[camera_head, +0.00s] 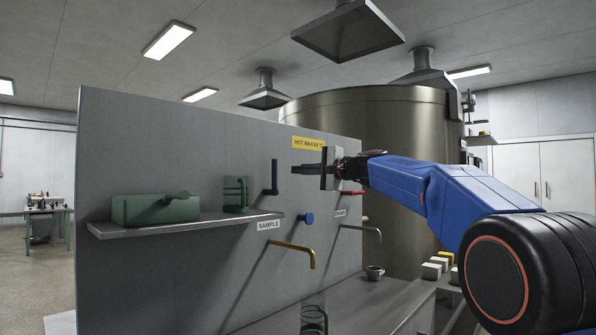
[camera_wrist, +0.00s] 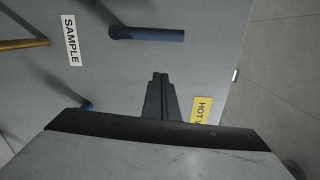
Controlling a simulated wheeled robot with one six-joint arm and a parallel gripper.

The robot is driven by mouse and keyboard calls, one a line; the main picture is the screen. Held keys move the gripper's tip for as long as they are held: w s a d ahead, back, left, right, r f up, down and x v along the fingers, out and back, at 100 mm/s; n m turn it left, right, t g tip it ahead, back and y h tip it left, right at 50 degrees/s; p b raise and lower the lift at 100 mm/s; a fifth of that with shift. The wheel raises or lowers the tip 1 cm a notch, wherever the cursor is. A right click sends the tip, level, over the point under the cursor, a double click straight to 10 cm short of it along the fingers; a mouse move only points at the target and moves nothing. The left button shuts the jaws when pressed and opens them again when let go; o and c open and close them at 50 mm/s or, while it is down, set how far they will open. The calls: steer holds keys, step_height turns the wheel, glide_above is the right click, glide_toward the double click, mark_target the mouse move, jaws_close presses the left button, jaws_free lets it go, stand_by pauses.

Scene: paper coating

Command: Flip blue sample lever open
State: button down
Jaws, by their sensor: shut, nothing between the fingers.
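The sample lever (camera_head: 274,176) is a dark blue bar standing upright on the grey panel, above the white SAMPLE label (camera_head: 268,225). In the wrist view the lever (camera_wrist: 148,34) lies as a blue bar across the top, and the SAMPLE label (camera_wrist: 71,40) is left of it. My gripper (camera_head: 295,169) is shut and empty, its fingers pointing left, to the right of the lever and apart from it in the head view. In the wrist view the fingertips (camera_wrist: 160,76) are together, below the lever in the picture.
A blue round knob (camera_head: 306,219) and brass spout (camera_head: 292,248) are below. A red lever (camera_head: 352,193) is by the DRAIN label (camera_head: 340,213). A yellow hot wax sign (camera_head: 308,143) is above my gripper. A shelf (camera_head: 180,224) holds a green box (camera_head: 152,209) at left.

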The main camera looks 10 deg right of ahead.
steer(key=v, duration=0.9)
steer(key=shift+s+r, duration=0.15)
steer(key=shift+s, duration=0.2)
steer(key=shift+a, duration=0.15)
steer(key=s+a+f+n+g+h, duration=0.2)
steer(key=s+f+n+g+h, duration=0.1)
steer(key=s+f, duration=0.9)
steer(key=s+a+f+n+g+h, duration=0.2)
steer(key=s+a+f+g, duration=0.1)
steer(key=s+f, duration=1)
steer(key=s+d+f+n+g+h, duration=0.1)
steer(key=s+d+f+n+h, duration=0.2)
steer(key=s+f, duration=0.8)
steer(key=s+d+f+n+g+h, duration=0.2)
steer(key=s+d+f, duration=0.3)
steer(key=s+f, duration=0.5)
step_height(320, 180, down, 7)
steer(key=shift+s+d+f+n+h, duration=0.2)
steer(key=shift+s+d+n+h, duration=0.15)
steer(key=shift+n+h, duration=0.3)
